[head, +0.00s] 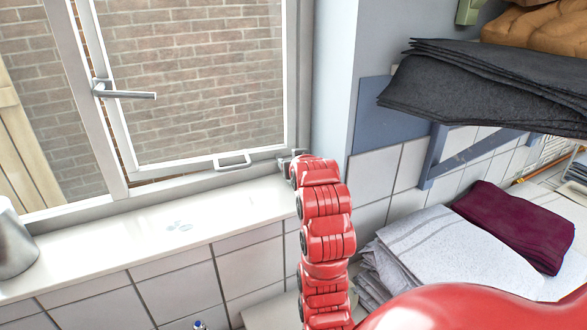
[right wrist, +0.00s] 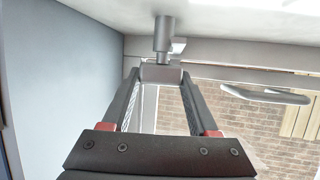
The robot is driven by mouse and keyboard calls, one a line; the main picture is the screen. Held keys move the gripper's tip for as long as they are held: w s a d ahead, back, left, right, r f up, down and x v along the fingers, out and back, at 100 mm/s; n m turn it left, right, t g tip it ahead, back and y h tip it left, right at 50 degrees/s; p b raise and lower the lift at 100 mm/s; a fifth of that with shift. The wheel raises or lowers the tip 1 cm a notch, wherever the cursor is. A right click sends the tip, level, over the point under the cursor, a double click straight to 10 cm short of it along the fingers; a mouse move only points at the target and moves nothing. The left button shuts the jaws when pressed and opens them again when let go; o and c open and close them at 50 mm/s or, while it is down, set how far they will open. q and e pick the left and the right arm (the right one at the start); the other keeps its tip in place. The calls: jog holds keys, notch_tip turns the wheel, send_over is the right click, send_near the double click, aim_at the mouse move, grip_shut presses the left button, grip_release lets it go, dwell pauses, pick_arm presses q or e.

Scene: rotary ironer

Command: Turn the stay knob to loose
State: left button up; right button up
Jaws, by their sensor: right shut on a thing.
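My right arm reaches up from the bottom of the head view to the lower right corner of the window frame (head: 180,181). In the right wrist view the fingers of my right gripper (right wrist: 160,76) are closed on the grey block-like end of the stay knob. The knob's grey cylindrical stem (right wrist: 163,35) runs from there to the pale surface at the top of that view. In the head view the arm mostly hides the gripper and knob. Which setting the knob is at cannot be told. My left gripper is not in view.
The wall is close on the right, with a dark cloth stack (head: 480,85) on a shelf. White towels (head: 450,250) lie below. The sill (head: 150,232) is mostly clear.

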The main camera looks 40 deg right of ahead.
jog(key=shift+n+t+y+b, duration=0.3)
jog(key=shift+n+y, duration=0.2)
jog(key=o, duration=1.4)
